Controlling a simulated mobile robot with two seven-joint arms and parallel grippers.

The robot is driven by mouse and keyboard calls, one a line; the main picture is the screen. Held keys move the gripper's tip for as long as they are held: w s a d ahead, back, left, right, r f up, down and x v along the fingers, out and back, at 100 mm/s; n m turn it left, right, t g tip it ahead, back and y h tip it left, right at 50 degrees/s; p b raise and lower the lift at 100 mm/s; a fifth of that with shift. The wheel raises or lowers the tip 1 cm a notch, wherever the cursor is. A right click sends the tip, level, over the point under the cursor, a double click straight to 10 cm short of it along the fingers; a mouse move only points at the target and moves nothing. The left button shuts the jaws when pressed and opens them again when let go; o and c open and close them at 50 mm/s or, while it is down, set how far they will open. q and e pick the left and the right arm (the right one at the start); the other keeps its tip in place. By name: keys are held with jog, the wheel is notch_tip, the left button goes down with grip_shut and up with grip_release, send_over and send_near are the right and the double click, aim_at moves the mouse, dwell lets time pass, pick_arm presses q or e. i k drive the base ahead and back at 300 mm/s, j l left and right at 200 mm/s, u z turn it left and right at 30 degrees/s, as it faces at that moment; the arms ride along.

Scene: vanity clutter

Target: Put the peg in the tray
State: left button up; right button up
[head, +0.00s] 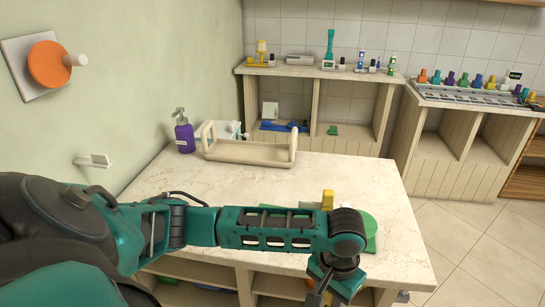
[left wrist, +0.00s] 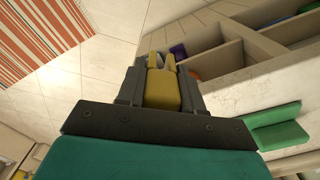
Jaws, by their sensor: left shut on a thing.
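My left gripper (head: 323,294) reaches down at the front right edge of the counter in the head view. In the left wrist view its jaws (left wrist: 160,80) are shut on a yellow peg (left wrist: 161,92) with two pale prongs at its far end. The peg in the jaws cannot be made out in the head view. My right gripper is not in view.
A green object (left wrist: 275,127) lies on the counter (head: 180,180) near my arm. A yellow piece (head: 327,200) shows behind my arm. A purple pump bottle (head: 184,133) stands left of the tray. Open shelves lie below the counter.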

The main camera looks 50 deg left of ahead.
aim_at(274, 156)
jog(key=i+l+z, duration=0.35)
jog(key=l, duration=0.15)
jog(key=i+l+z, duration=0.75)
jog(key=i, duration=0.15)
jog(key=i+u, duration=2)
jog(key=i, duration=0.15)
jog(key=i+u, duration=0.3)
jog(key=i, duration=0.2)
jog(key=i+u, duration=0.2)
jog(key=i, duration=0.35)
jog(key=i+l+u, duration=0.1)
jog(key=i+u, duration=0.15)
jog(key=i, duration=0.3)
jog(key=i+u, duration=1.2)
jog(key=u, duration=0.15)
jog(key=i+l+u, duration=0.1)
jog(key=i+u, duration=0.35)
jog(key=k, duration=0.1)
